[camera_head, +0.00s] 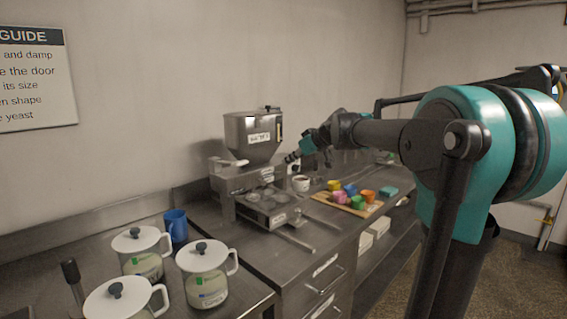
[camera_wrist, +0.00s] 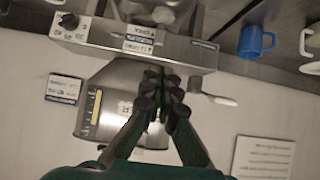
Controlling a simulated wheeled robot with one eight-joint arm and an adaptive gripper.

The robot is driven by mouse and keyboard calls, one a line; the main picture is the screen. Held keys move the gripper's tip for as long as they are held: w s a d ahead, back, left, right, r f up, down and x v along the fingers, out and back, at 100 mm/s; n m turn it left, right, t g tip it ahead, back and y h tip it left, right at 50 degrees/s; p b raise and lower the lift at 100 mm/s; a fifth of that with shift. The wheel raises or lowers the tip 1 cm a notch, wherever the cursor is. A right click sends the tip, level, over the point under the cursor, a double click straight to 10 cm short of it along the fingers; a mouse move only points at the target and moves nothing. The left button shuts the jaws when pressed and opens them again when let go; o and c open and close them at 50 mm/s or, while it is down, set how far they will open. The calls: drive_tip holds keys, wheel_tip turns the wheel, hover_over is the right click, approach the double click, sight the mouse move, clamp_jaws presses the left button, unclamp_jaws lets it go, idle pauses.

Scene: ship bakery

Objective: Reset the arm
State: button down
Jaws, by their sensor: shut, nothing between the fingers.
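My arm reaches in from the right in the head view, and my gripper (camera_head: 292,157) is at its end, near the front of a steel hopper machine (camera_head: 250,138). In the wrist view my gripper (camera_wrist: 163,90) is shut, with its dark fingertips together and nothing between them. The hopper machine (camera_wrist: 110,105) shows behind the fingers in that view. Whether the fingers touch the machine cannot be told.
A wooden board (camera_head: 370,211) with several coloured blocks lies on the steel counter right of the machine, near a white cup (camera_head: 301,184). Several lidded white jugs (camera_head: 206,285) and a blue mug (camera_head: 176,225) stand at the left. Free room is above the counter.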

drive_tip(key=shift+d, duration=0.1)
drive_tip(key=s+d+f+m+h, duration=0.1)
drive_tip(key=s+d+f, duration=0.1)
drive_tip(key=s+f, duration=0.2)
drive_tip(key=s+d+f+m+g+h, duration=0.1)
drive_tip(key=s+d+f, duration=0.1)
drive_tip(key=s+f, duration=0.3)
drive_tip(key=s+d+f+m+h, duration=0.1)
drive_tip(key=s+d+f, duration=0.1)
drive_tip(key=s+f, duration=0.3)
drive_tip(key=shift+s+d+f+m+g, duration=0.15)
drive_tip(key=shift+f+m+g, duration=0.05)
drive_tip(key=shift+f, duration=1)
drive_tip(key=shift+s+d+f+m+g, duration=0.1)
drive_tip(key=shift+f+m+g, duration=0.1)
drive_tip(key=shift+f, duration=0.95)
drive_tip(key=s+d+f+m+g+h, duration=0.1)
drive_tip(key=s+d+f, duration=0.3)
drive_tip(key=s+f, duration=0.4)
drive_tip(key=s+d+f+m+h, duration=0.3)
drive_tip(key=s+f, duration=0.5)
drive_tip(key=s, duration=0.3)
drive_tip(key=shift+s+d+f+m+g+h, duration=0.35)
drive_tip(key=shift+d+m, duration=0.25)
drive_tip(key=shift+d, duration=0.5)
